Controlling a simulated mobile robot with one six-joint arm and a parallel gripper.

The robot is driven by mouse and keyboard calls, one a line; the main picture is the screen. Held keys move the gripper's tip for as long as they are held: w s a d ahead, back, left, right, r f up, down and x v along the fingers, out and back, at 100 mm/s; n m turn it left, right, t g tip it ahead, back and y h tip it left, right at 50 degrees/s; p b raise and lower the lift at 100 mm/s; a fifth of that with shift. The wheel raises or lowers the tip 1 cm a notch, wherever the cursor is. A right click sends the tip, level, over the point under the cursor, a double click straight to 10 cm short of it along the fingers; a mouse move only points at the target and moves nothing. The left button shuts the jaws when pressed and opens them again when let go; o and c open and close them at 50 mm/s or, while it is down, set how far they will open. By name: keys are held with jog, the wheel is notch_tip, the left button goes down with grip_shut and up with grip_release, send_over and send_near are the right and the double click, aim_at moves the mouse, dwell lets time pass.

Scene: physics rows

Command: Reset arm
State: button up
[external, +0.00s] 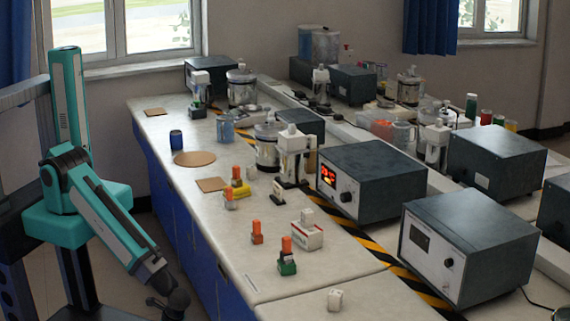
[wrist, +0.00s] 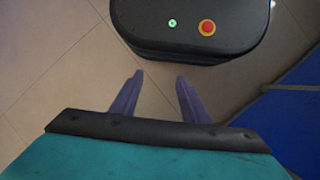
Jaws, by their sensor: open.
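My teal arm stands at the left in the external view, beside the bench. Its forearm slopes down toward the floor, and the end with my gripper (external: 172,302) is at the bottom, left of the bench front. In the wrist view my gripper (wrist: 158,95) shows two purple fingers spread apart with nothing between them. Tiled floor lies below the fingers. The fingertips cannot be made out clearly in the external view.
The long bench (external: 215,235) with a blue front stands right of my arm. On it are orange-topped items, including a green-based one (external: 287,262), a blue jar (external: 176,139), and grey instrument boxes (external: 370,180). My black base with a red button shows in the wrist view.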

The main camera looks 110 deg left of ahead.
jog(key=s+a+r+p, duration=0.2)
jog(key=s+a+p, duration=0.1)
jog(key=s+a, duration=0.3)
jog(key=shift+s+g+y, duration=0.3)
jog(key=shift+s+g, duration=0.1)
jog(key=shift+s, duration=0.65)
jog(key=shift+a, duration=0.1)
